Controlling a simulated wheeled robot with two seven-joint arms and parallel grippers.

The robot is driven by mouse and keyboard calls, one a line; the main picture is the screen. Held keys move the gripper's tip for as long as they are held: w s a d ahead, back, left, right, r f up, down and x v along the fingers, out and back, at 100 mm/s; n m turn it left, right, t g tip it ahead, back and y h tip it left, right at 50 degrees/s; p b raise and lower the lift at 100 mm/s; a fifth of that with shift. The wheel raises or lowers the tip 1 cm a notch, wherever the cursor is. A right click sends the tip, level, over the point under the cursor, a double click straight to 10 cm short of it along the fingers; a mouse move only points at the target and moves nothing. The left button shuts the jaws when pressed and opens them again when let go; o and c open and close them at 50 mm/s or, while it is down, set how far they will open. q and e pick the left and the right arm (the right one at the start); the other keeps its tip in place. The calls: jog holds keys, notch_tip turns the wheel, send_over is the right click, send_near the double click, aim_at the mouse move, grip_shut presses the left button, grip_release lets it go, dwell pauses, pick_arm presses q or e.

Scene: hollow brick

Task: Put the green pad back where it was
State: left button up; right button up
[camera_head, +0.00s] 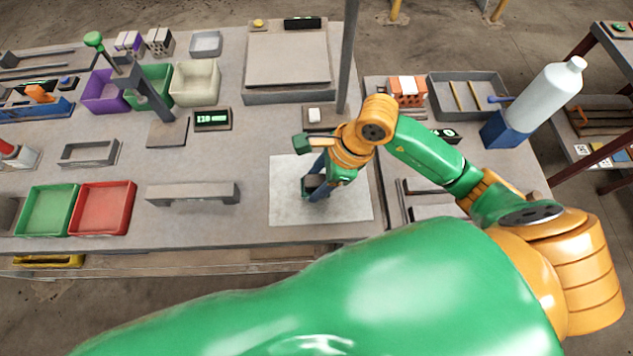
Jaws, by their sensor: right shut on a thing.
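My right gripper (315,190) points down at the pale square mat (350,206) on the table. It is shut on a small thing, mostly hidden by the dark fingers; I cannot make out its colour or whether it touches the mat. A small green block-shaped part (300,143) shows beside my right wrist, and I cannot tell whether it belongs to my arm. I cannot identify the green pad for sure. My left gripper is out of view.
A grey bridge-shaped block (194,193) stands left of the mat. Further left are a red bin (103,208) and a green bin (48,210). A thin upright post (347,55) stands behind. A white bottle (549,92) stands at the right. My green arm covers the foreground.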

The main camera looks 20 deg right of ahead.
jog(key=shift+x, duration=1.2)
jog(key=shift+s+d+f, duration=0.15)
jog(key=shift+s+d, duration=0.05)
jog(key=shift+d, duration=0.05)
jog(key=shift+f, duration=0.1)
jog(key=o, duration=0.9)
jog(key=shift+f, duration=0.1)
jog(key=o, duration=0.4)
jog(key=shift+r, duration=0.2)
jog(key=shift+d+r, duration=0.15)
jog(key=shift+r, duration=0.2)
jog(key=v, duration=1.1)
jog(key=shift+r, duration=0.15)
